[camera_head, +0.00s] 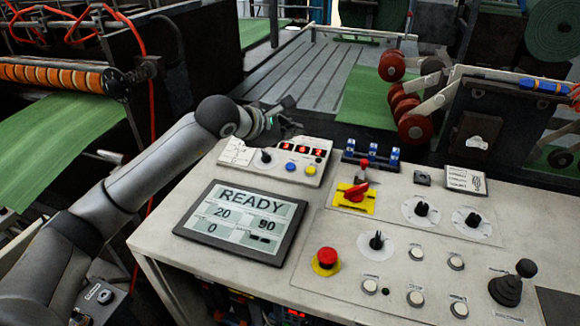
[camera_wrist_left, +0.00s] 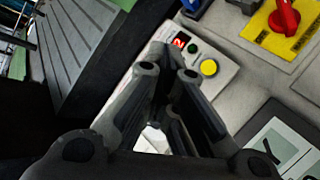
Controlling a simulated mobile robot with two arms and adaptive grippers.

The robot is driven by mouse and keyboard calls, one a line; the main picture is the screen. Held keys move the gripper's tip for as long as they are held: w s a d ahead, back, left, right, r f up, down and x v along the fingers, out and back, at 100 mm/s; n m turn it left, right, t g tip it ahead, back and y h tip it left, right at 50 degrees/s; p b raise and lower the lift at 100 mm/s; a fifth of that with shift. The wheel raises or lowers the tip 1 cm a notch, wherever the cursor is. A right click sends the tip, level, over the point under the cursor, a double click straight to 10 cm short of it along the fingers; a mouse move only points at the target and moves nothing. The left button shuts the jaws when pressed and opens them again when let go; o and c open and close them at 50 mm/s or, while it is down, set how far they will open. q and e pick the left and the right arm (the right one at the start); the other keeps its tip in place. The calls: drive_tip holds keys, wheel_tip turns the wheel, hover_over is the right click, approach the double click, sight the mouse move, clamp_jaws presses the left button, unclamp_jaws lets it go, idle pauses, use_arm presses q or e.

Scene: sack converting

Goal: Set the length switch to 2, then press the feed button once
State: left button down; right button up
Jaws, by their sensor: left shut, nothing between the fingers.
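A small white control box (camera_head: 235,152) at the back left of the console has a black rotary knob (camera_head: 266,156), a blue button (camera_head: 291,167), a yellow button (camera_head: 310,170) and red digits (camera_head: 301,149). Labels are too small to read, so I cannot tell which control is the length switch or feed button. My left gripper (camera_head: 284,113) is shut and empty, above the box's back edge. In the left wrist view, its fingers (camera_wrist_left: 168,70) overlap the box beside the yellow button (camera_wrist_left: 209,68) and hide the knob; contact is not visible. My right gripper is not in view.
A tilted screen (camera_head: 240,222) reads READY, with 20, 90 and 0. A red emergency button (camera_head: 326,259), a red switch on a yellow plate (camera_head: 355,194), several black knobs and a joystick (camera_head: 508,284) stand on the console. Rollers with green sheet lie behind.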

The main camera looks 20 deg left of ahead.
use_arm(q)
drive_tip(key=b, duration=0.4)
hover_over(292, 173)
drive_tip(key=f, duration=0.7)
drive_tip(key=shift+s+f, duration=0.1)
drive_tip(key=shift+s, duration=0.15)
drive_tip(key=shift+w+f+b, duration=0.2)
drive_tip(key=shift+f+b, duration=0.35)
drive_tip(key=shift+f, duration=0.1)
drive_tip(key=shift+w+f+b, duration=0.1)
drive_tip(key=shift+f+b, duration=0.25)
drive_tip(key=shift+b, duration=0.2)
drive_tip(key=shift+f+b, duration=0.5)
drive_tip(key=shift+b, duration=0.1)
idle(0.6)
drive_tip(key=shift+r, duration=0.1)
drive_tip(key=shift+r+p, duration=0.3)
drive_tip(key=shift+r, duration=0.5)
